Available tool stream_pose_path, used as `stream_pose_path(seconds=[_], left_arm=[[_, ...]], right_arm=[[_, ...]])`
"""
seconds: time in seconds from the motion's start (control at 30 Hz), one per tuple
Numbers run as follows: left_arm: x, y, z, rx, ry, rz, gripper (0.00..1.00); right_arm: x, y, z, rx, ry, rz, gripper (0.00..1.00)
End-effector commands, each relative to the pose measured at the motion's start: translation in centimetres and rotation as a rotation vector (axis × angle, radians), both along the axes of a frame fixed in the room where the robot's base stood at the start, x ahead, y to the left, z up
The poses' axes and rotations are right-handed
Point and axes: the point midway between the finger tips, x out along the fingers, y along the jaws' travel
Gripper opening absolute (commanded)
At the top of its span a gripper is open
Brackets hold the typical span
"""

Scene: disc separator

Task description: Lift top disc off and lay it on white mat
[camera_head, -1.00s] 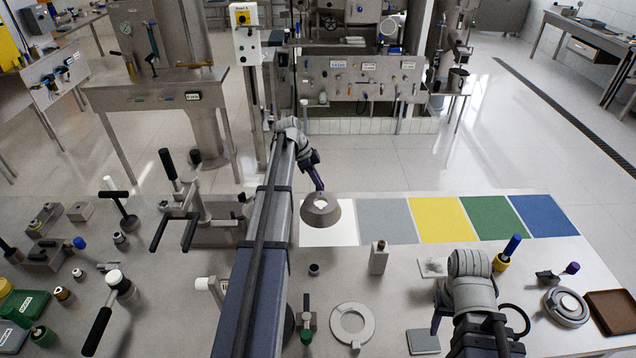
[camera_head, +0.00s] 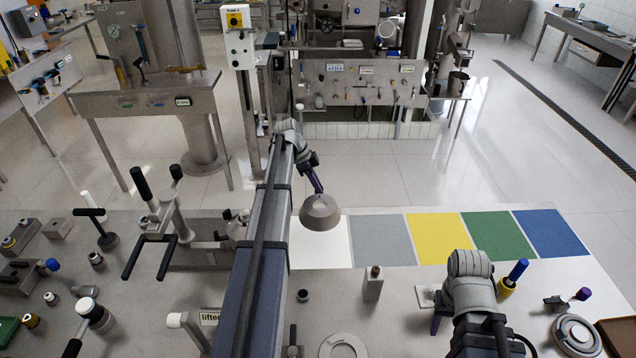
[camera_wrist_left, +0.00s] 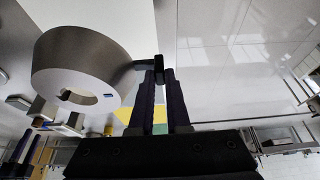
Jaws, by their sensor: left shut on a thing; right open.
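The top disc is a grey, hollow cone-shaped ring (camera_head: 320,214). The disc's height above the mat is hard to judge. My right gripper (camera_head: 437,323) is open over the table's front right, partly hidden by its arm.
Grey (camera_head: 380,245), yellow (camera_head: 438,238), green (camera_head: 497,237) and blue (camera_head: 551,233) mats lie right of the white one. A small block (camera_head: 373,284) stands in front. A flat ring (camera_head: 343,347) lies nearer. A metal fixture with handles (camera_head: 170,230) stands left.

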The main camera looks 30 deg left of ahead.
Motion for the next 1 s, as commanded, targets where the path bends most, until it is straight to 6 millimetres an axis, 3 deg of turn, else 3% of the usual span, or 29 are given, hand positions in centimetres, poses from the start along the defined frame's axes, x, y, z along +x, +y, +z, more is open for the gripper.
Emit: stream_pose_path(seconds=[0.27,0.57,1.0], left_arm=[[-1.5,-0.6,-1.9,-0.004,0.005,0.000,0.00],[-1.5,-0.6,-2.2,-0.004,0.006,0.000,0.00],[-1.5,-0.6,-5.7,-0.004,0.006,0.000,0.00]], right_arm=[[0.0,0.0,-1.9,0.000,0.000,-0.001,0.50],[0.0,0.0,-2.2,0.000,0.000,-0.001,0.50],[0.0,0.0,-5.7,0.000,0.000,-0.001,0.50]])
